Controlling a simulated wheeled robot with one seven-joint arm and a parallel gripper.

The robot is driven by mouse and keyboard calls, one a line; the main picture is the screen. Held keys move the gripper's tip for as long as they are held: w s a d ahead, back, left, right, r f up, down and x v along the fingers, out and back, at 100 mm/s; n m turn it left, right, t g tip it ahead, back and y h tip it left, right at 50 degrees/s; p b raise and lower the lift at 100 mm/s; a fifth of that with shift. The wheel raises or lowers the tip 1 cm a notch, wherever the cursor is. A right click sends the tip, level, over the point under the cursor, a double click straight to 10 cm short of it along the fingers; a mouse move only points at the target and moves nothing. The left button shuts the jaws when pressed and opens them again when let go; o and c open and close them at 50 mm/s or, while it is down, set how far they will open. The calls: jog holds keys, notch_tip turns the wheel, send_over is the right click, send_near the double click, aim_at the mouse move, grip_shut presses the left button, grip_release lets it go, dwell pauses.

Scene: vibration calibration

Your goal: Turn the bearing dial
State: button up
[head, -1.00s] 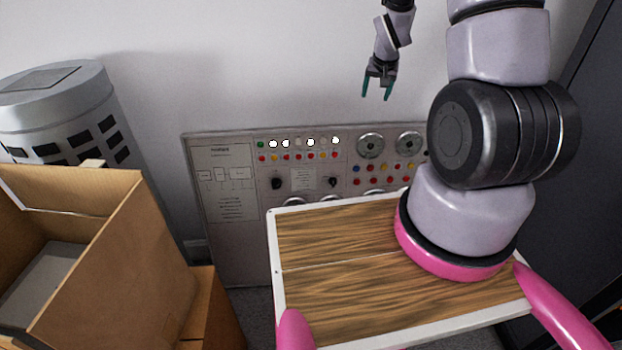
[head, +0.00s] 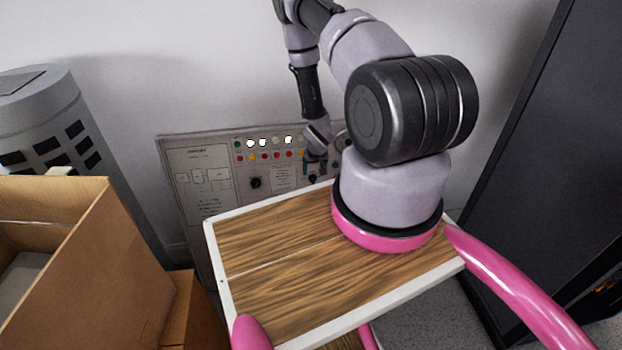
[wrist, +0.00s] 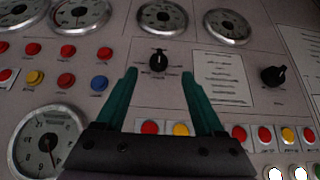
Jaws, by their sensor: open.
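My gripper (head: 314,167) is in front of the control panel (head: 190,160) in the head view. In the wrist view my gripper (wrist: 160,77) is open, with its two teal fingers apart and nothing between them but the panel face. A black dial (wrist: 158,61) with a white pointer mark shows between and slightly beyond the fingertips. A second black dial (wrist: 273,76) sits to the right in the wrist view; in the head view it is the left dial (head: 255,183). The labels are too small to tell which is the bearing dial.
Round gauges (wrist: 162,17) and coloured buttons surround the dials, with lit white lamps (head: 262,142) on the panel. A wood-topped platform (head: 270,250) is in front of the panel. A cardboard box (head: 110,270) is at left, a dark cabinet (head: 530,160) at right.

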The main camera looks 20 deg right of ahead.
aim_at(313, 178)
jog(key=x, duration=0.7)
jog(key=shift+d, duration=0.1)
grip_shut()
